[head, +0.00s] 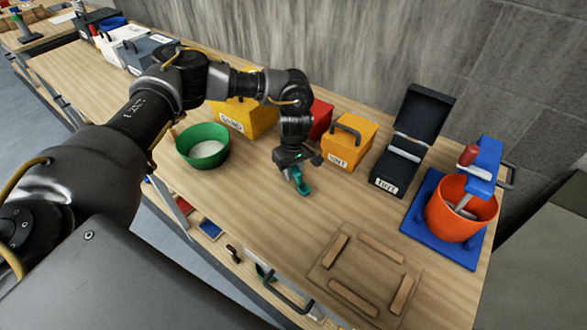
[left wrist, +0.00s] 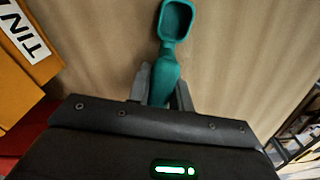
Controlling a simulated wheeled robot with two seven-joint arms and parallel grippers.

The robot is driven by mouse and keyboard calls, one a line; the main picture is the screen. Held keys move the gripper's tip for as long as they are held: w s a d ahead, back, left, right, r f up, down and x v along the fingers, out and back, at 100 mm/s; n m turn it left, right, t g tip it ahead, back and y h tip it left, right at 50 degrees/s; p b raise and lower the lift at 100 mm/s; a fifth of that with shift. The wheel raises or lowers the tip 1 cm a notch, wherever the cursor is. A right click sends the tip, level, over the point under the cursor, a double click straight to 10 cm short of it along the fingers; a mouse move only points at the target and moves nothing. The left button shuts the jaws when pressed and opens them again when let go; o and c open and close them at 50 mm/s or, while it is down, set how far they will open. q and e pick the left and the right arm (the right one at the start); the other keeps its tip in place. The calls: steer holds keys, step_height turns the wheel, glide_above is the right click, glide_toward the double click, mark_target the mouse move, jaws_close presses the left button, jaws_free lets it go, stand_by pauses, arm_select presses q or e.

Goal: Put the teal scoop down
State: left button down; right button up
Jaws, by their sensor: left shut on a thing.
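The teal scoop (head: 302,186) is in my left gripper (head: 297,172), over the middle of the wooden bench. In the left wrist view the scoop (left wrist: 177,20) points away from me, with its hollow bowl showing and its handle between the two fingers (left wrist: 160,85). The left gripper is shut on that handle. The bowl is close to the bench top, but I cannot tell whether it touches. My right gripper is not in view.
A green bowl (head: 203,147) with white contents stands left of the scoop. Yellow boxes (head: 347,142), a red box (head: 320,120) and a black open box (head: 395,172) line the back. An orange bucket (head: 452,218) on a blue base stands right. A wooden frame (head: 368,273) lies in front; bench between is clear.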

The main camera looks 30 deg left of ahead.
mark_target(294, 167)
arm_select(q)
steer(key=shift+f+b, duration=0.2)
steer(key=shift+b, duration=0.15)
steer(key=c, duration=1.3)
jaws_free()
steer(key=shift+r, duration=0.1)
steer(key=shift+o, duration=0.2)
steer(key=shift+r+p, duration=0.2)
steer(key=shift+p, duration=0.1)
step_height(294, 167, up, 11)
steer(key=shift+d+r+b, duration=0.1)
steer(key=shift+b, duration=1.15)
steer(key=shift+s+r, duration=0.1)
steer(key=shift+r, duration=0.3)
